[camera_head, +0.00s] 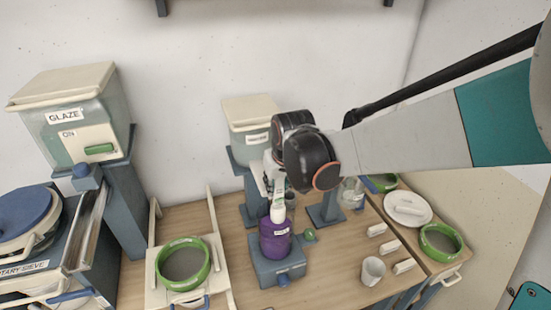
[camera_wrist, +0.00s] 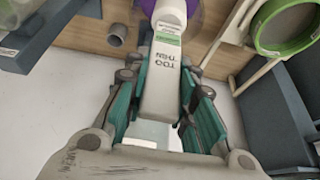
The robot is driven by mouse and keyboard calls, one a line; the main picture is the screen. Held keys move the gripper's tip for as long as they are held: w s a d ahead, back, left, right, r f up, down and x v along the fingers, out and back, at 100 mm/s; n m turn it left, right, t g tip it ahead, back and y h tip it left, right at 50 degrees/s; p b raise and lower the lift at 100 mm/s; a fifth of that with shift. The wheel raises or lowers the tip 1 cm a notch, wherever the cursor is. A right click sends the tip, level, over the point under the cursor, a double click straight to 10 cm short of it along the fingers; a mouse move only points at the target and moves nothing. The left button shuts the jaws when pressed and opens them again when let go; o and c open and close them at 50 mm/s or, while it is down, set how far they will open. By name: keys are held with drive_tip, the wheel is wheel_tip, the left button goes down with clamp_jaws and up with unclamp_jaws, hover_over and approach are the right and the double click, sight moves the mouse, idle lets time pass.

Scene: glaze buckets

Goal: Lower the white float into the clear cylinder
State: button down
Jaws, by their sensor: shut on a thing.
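The white float (camera_head: 278,208) has a flat stem with a green band and a rounded lower end. In the wrist view the float (camera_wrist: 164,85) is upright between my gripper's fingers (camera_wrist: 165,100), its stem marked TOO THIN. My gripper (camera_head: 273,172) is shut on the stem's upper part. The cylinder (camera_head: 275,240) looks full of purple and stands on a blue-grey base. In the head view the float's lower end is at the cylinder's mouth; I cannot tell whether it is inside. In the wrist view, purple (camera_wrist: 198,18) shows behind the float.
A cream-lidded bucket on a blue-grey stand (camera_head: 252,125) is close behind my gripper. A green-rimmed sieve (camera_head: 183,263) is at left, another (camera_head: 440,242) at right. A white cup (camera_head: 373,271) and several white bars (camera_head: 390,247) lie right of the cylinder.

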sight(277, 210)
drive_tip(key=shift+f+b, duration=3.6)
drive_tip(key=shift+f, duration=1.8)
